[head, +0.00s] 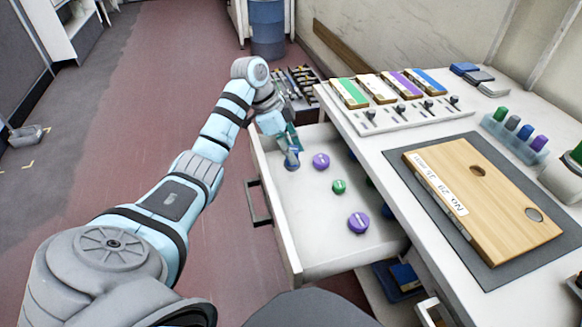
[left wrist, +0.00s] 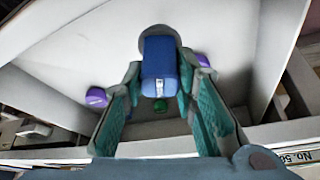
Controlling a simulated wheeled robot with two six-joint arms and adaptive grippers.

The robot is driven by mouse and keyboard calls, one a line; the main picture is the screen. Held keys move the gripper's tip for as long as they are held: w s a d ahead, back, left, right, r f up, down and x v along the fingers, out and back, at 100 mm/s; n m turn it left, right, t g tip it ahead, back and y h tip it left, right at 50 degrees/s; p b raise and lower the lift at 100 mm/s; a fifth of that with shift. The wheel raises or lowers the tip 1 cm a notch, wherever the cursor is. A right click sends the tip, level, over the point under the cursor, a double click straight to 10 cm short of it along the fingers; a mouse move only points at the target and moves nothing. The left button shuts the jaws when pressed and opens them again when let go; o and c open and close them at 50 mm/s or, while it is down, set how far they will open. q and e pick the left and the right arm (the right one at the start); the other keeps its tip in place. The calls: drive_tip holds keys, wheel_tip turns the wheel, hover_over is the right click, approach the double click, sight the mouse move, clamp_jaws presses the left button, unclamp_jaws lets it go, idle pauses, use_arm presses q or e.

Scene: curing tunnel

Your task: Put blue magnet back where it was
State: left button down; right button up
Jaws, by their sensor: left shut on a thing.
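The blue magnet (head: 291,163) is between the fingers of my left gripper (head: 289,146), inside the open white drawer (head: 284,222) near its far end. In the left wrist view the blue magnet (left wrist: 159,62) sits between the two green fingertips (left wrist: 160,82), which are shut on it. A grey round patch shows around its far end. I cannot tell whether the magnet touches the drawer floor. A purple magnet (head: 321,161), a green magnet (head: 339,186) and another purple magnet (head: 358,222) lie on the drawer floor to the right. My right gripper is not in view.
The table (head: 372,140) overhangs the drawer's right side, where more magnets are partly hidden. On it are a wooden board (head: 490,200) on a dark mat (head: 408,179), a slider panel (head: 400,115) and a rack of colored pegs (head: 515,138). The drawer's near floor is clear.

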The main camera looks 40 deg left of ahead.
use_arm(q)
wheel_tip(320, 180, down, 4)
drive_tip(key=shift+s+f+b, duration=0.1)
drive_tip(key=shift+b, duration=0.5)
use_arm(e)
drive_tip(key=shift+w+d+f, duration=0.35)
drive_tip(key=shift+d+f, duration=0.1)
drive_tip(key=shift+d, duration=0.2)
use_arm(q)
drive_tip(key=c, duration=1.3)
unclamp_jaws()
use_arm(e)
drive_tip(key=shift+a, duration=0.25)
use_arm(q)
drive_tip(key=p+v, duration=0.4)
drive_tip(key=v, duration=0.8)
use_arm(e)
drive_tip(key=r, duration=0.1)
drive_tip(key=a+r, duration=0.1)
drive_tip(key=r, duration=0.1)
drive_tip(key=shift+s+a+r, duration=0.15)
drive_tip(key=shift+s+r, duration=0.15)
use_arm(q)
drive_tip(key=shift+d, duration=0.1)
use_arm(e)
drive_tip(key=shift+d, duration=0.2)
